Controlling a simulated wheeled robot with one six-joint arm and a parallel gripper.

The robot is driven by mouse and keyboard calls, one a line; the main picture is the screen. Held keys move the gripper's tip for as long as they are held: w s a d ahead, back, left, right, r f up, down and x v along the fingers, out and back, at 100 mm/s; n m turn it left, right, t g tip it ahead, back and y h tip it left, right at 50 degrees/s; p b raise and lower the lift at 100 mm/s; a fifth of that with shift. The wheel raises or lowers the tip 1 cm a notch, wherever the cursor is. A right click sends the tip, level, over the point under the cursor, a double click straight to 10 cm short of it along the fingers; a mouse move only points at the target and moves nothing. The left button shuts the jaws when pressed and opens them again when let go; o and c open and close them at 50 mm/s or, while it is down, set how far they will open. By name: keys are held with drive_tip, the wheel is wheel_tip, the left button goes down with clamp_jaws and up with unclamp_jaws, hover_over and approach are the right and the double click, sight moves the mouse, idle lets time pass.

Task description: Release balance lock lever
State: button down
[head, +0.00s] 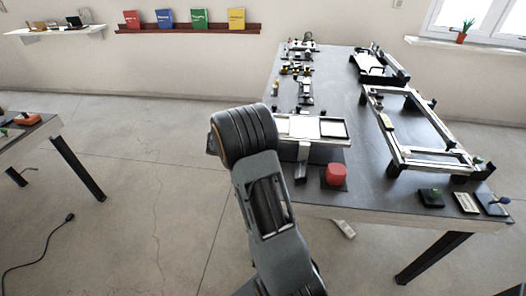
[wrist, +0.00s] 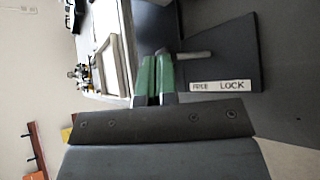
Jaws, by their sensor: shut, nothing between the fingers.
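In the wrist view my gripper (wrist: 156,62) shows as two green-faced fingers, shut and empty. A short metal rod (wrist: 195,55), which looks like the lock lever, sticks out just right of the fingertips. I cannot tell whether the fingers touch it. A white label (wrist: 221,86) reading FREE and LOCK lies on the dark base (wrist: 215,40), and the rod's end is above it. My arm hides the gripper and the lever there.
A red block (head: 336,174) sits at the near left of the dark table (head: 365,190). A rectangular metal frame (head: 425,131) fills the right side. Several small parts stand farther back.

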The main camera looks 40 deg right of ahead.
drive_tip(key=w+d+r+p+v, duration=0.1)
drive_tip(key=v, duration=1.3)
drive_tip(key=shift+w+d+r, duration=0.25)
drive_tip(key=shift+w+r, duration=0.05)
drive_tip(key=shift+r, duration=0.05)
